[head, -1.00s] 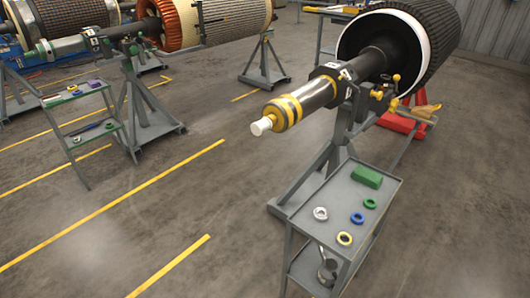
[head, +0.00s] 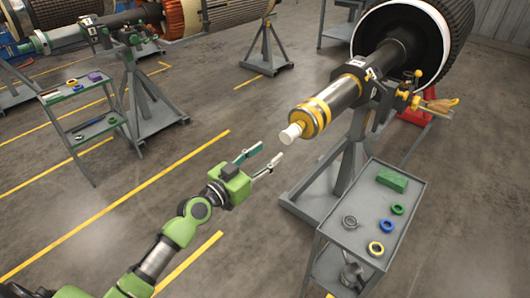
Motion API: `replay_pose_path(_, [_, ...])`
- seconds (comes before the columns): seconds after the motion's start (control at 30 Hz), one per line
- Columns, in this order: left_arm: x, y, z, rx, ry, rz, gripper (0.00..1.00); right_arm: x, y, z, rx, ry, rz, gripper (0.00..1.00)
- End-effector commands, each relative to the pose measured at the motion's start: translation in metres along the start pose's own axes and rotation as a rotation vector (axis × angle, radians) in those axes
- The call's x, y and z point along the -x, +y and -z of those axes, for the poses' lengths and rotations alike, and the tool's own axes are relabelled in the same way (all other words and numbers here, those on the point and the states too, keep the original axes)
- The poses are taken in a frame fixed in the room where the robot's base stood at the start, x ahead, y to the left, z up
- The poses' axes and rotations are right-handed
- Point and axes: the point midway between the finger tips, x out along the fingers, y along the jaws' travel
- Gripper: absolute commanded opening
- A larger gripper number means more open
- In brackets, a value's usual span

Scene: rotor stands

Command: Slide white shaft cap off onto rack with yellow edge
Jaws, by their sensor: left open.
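The white shaft cap (head: 290,133) sits on the near end of the dark shaft (head: 338,95), which has yellow bands and is held by a grey stand. My left gripper (head: 273,151) is open and empty, below and to the left of the cap and apart from it in the picture. A grey two-level rack (head: 404,233) stands below the shaft to the right. I cannot make out a yellow edge on it. My right gripper is not in view.
Another rack (head: 62,96) stands at the left beside a second rotor stand. Bare floor with yellow lines lies between.

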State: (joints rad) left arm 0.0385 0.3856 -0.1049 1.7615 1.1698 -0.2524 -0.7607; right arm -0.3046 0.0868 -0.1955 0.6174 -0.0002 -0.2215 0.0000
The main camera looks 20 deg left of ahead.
Motion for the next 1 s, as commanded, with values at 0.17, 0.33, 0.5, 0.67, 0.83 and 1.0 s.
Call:
replay_pose_path(0.17, [-0.011,0.001,0.006,0.002,0.010,-0.003,0.43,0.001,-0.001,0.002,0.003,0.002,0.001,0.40])
replay_pose_path(0.33, [-0.034,0.001,0.006,0.003,0.010,-0.002,0.43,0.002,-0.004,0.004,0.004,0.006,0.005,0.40])
replay_pose_path(0.5, [-0.060,0.001,0.004,0.000,0.010,-0.003,0.43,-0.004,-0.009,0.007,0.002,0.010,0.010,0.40])
replay_pose_path(0.67, [-0.080,0.001,0.003,0.000,0.009,-0.003,0.43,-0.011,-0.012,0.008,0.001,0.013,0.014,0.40])
replay_pose_path(0.83, [-0.095,0.001,0.004,0.001,0.008,-0.004,0.43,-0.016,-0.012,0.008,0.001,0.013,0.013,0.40])
replay_pose_path(1.0, [-0.100,0.001,0.004,0.000,0.006,-0.003,0.43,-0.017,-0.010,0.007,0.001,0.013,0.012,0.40])
